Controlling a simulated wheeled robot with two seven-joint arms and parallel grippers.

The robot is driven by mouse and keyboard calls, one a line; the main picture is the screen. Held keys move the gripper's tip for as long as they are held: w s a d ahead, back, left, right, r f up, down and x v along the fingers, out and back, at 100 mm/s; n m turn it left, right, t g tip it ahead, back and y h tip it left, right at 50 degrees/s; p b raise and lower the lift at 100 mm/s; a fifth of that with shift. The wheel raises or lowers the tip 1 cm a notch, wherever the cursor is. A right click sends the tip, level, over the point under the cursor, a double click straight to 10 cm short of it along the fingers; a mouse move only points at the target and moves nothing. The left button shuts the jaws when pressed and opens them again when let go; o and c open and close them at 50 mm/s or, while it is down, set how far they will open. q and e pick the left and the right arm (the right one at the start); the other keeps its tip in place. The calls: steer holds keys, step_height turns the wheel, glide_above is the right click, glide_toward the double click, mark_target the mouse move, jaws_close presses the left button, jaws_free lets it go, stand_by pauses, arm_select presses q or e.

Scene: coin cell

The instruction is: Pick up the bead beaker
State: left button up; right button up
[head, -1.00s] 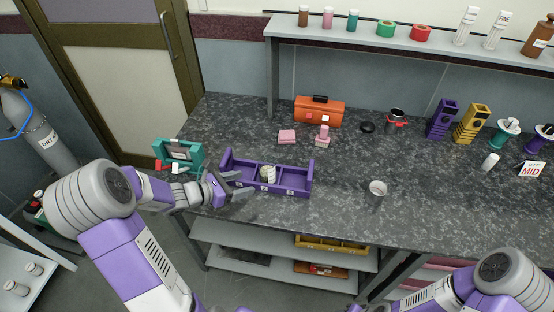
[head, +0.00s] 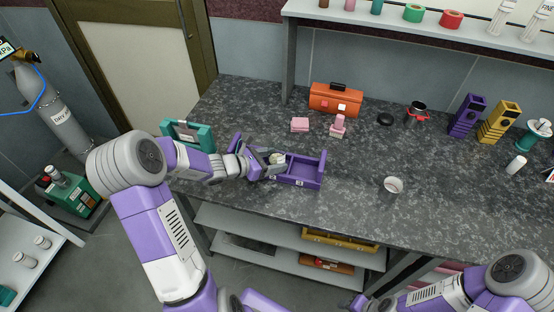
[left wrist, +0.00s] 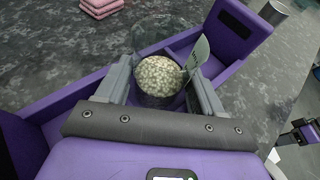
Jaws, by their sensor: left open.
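The bead beaker (left wrist: 160,76) is a clear cup filled with pale beads, with a light tag at its right side. It stands in the purple divided tray (head: 318,170). In the head view the beaker (head: 277,158) is partly hidden by my left gripper (head: 274,165). In the left wrist view my left gripper (left wrist: 160,88) is open, with one finger on each side of the beaker; I cannot tell whether they touch it. My right arm comes in at the bottom right of the head view, and its jaws are not clear.
The tray's walls stand close around my left gripper. A teal frame (head: 188,135) is left of the tray. Pink blocks (head: 300,124), an orange case (head: 335,99) and a small white cup (head: 393,185) are on the dark counter.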

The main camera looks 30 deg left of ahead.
arm_select(q)
steer(key=c, duration=0.8)
steer(key=shift+r, duration=0.1)
